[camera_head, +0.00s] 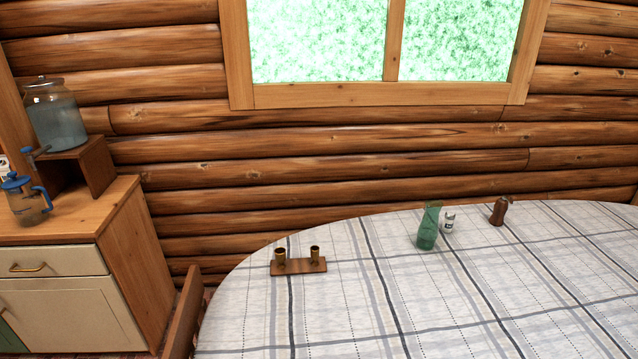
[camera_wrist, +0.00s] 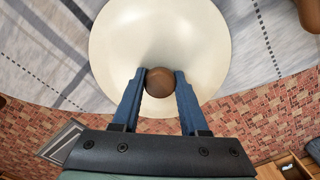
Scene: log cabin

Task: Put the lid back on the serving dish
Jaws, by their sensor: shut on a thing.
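A round cream lid (camera_wrist: 160,35) with a brown knob (camera_wrist: 159,83) fills the upper middle of the wrist view. My gripper (camera_wrist: 160,74) is shut on the knob, with one blue finger on each side of it. The lid covers whatever lies beneath it, so I cannot tell whether it touches anything. I cannot make out the serving dish in either view. My gripper and the lid are not in the head view.
A table with a checked cloth (camera_head: 330,315) bears a wooden stand with two small cups (camera_head: 312,267), a green bottle (camera_head: 428,228), a white shaker (camera_head: 449,222) and a brown bottle (camera_head: 499,211). A cabinet (camera_head: 70,290) stands left. Brick-patterned floor (camera_wrist: 250,125) shows beyond the table edge.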

